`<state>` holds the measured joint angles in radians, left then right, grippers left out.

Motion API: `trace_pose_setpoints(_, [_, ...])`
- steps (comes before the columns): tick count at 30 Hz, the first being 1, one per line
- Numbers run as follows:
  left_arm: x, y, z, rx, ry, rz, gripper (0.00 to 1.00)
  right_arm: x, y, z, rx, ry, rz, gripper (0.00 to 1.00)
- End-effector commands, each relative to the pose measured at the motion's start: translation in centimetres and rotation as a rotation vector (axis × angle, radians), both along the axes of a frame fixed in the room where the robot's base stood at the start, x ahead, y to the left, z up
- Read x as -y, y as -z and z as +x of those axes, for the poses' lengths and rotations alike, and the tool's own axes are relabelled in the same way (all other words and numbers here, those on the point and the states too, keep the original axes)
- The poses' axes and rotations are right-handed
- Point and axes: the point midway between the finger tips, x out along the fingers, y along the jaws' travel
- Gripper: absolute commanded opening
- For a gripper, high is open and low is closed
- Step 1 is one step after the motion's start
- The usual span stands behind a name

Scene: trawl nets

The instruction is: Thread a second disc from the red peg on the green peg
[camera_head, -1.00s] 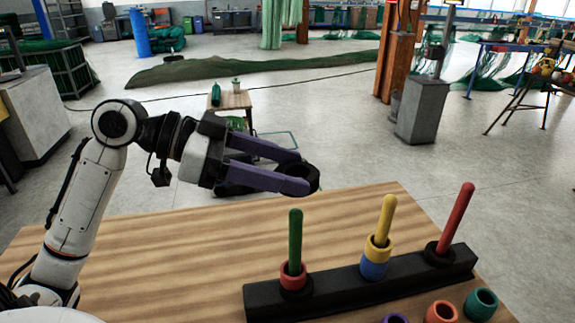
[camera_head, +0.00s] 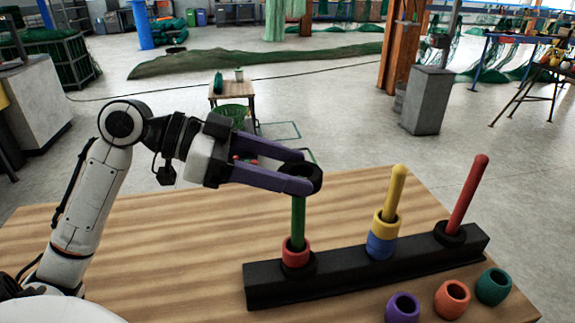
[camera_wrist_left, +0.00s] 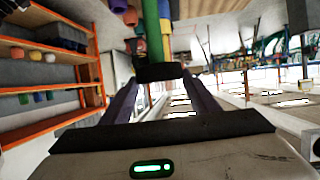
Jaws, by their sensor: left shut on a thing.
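My left gripper (camera_head: 300,183) is shut on a black disc (camera_head: 307,172) at the top of the green peg (camera_head: 298,225). The disc and fingers hide the peg's tip, so I cannot tell whether the peg has entered the hole. In the left wrist view the green peg (camera_wrist_left: 153,35) meets the held black disc (camera_wrist_left: 158,72) between the fingers. A red ring (camera_head: 295,252) sits low on the green peg, above a dark ring. The red peg (camera_head: 468,195) leans slightly right in the picture and has a black ring (camera_head: 450,233) at its foot. My right gripper is not in view.
The yellow peg (camera_head: 394,188) carries a yellow ring (camera_head: 384,223) and a blue ring (camera_head: 381,246). The black base (camera_head: 345,278) stands on the wooden table (camera_head: 150,245). Purple (camera_head: 402,308), orange (camera_head: 452,299) and teal (camera_head: 493,286) rings lie in front. The table's left part is clear.

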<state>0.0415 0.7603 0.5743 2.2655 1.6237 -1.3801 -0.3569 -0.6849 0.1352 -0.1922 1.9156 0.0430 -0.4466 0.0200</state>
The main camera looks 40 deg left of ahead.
Motion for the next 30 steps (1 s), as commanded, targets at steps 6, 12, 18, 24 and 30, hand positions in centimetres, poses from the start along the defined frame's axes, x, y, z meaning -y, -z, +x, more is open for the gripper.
trace_pose_setpoints(6, [0.0, 0.3, 0.0, 0.001, -0.001, 0.0, 0.3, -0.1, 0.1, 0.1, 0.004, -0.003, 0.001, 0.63])
trace_pose_setpoints(12, [0.0, 0.3, 0.0, 0.001, -0.001, 0.0, 0.61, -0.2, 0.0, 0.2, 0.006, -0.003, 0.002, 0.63])
trace_pose_setpoints(18, [0.0, 0.3, 0.0, 0.001, 0.0, -0.001, 0.77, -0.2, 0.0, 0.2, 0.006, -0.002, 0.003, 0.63])
trace_pose_setpoints(24, [-0.1, 0.3, -0.1, -0.001, 0.0, -0.001, 0.77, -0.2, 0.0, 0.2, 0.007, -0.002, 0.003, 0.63])
trace_pose_setpoints(30, [-1.5, -0.4, -1.4, -0.001, -0.003, 0.001, 0.77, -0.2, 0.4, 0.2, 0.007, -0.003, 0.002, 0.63])
